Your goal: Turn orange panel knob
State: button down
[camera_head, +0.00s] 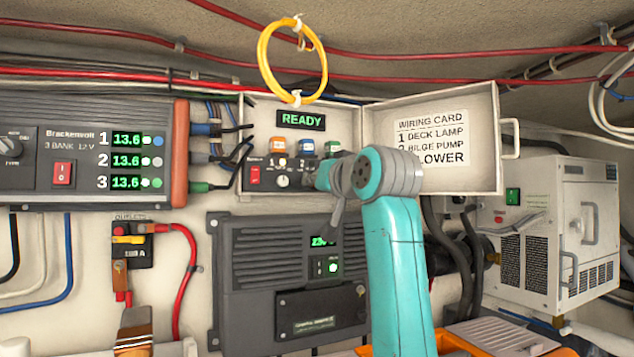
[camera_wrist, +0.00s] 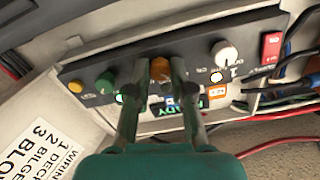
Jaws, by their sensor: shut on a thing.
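The orange knob (camera_wrist: 160,68) sits on the dark control panel (camera_wrist: 193,62) in the wrist view, between my fingertips. My gripper (camera_wrist: 159,66) is shut on it, one finger on each side. In the head view my gripper (camera_head: 322,180) reaches the right part of the panel (camera_head: 268,177), and the knob is hidden behind it. A white knob (camera_wrist: 228,55) is to its right and a green knob (camera_wrist: 105,82) to its left in the wrist view. The panel's display (camera_head: 301,120) reads READY.
The panel's open door (camera_head: 455,178) carries a wiring card (camera_head: 432,140). A yellow cable loop (camera_head: 264,55) hangs above. A charger (camera_head: 90,150) is at left, a grey unit (camera_head: 250,240) below and a white box (camera_head: 550,230) at right. Wires run beside the panel.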

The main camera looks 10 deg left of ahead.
jog(key=c, duration=1)
grip_release()
jog(key=v, duration=1.2)
